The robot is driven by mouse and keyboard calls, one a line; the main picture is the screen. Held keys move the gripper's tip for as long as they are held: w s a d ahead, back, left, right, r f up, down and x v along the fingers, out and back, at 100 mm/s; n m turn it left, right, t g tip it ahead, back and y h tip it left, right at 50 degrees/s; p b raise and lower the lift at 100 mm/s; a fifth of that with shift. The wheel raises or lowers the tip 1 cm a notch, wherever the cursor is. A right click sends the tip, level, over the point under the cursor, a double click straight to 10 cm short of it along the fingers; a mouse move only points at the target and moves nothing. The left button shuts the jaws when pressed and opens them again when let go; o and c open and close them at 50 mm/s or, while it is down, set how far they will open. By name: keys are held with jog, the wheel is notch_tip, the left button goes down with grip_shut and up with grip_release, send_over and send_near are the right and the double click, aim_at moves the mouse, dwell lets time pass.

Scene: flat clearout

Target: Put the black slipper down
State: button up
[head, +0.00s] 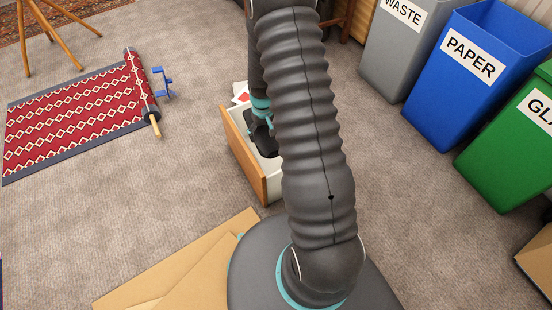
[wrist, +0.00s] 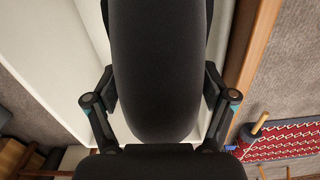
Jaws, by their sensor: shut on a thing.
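The black slipper (wrist: 158,70) fills the middle of the wrist view, between the two fingers of my gripper (wrist: 160,103). My gripper is shut on it. In the head view my gripper (head: 262,116) points down into a white-lined drawer (head: 240,143) with a wooden front, and the dark slipper (head: 267,146) shows below it, within the drawer's outline. My arm hides the drawer's right side. I cannot tell whether the slipper touches the drawer's bottom.
A red patterned rug (head: 75,118), partly rolled, lies left, beside a small blue object (head: 163,82). Grey waste (head: 392,50), blue paper (head: 462,95) and green glass (head: 510,150) bins stand right. Flat cardboard (head: 190,265) lies near my base. Carpet left of the drawer is clear.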

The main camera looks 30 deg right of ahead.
jog(key=shift+n, duration=0.4)
jog(key=d+f+b, duration=0.1)
jog(key=d+f, duration=0.1)
jog(key=f, duration=0.3)
jog(key=d+f+b, duration=0.1)
jog(key=d+f, duration=0.1)
jog(key=f, duration=0.4)
jog(key=d+f+b, duration=0.1)
jog(key=d+f, duration=0.1)
jog(key=f, duration=0.3)
jog(key=shift+w+f, duration=0.15)
jog(key=shift+f, duration=0.05)
jog(key=shift+f+b, duration=0.4)
jog(key=shift+f, duration=1.9)
jog(key=shift+f, duration=0.15)
jog(key=o, duration=1.2)
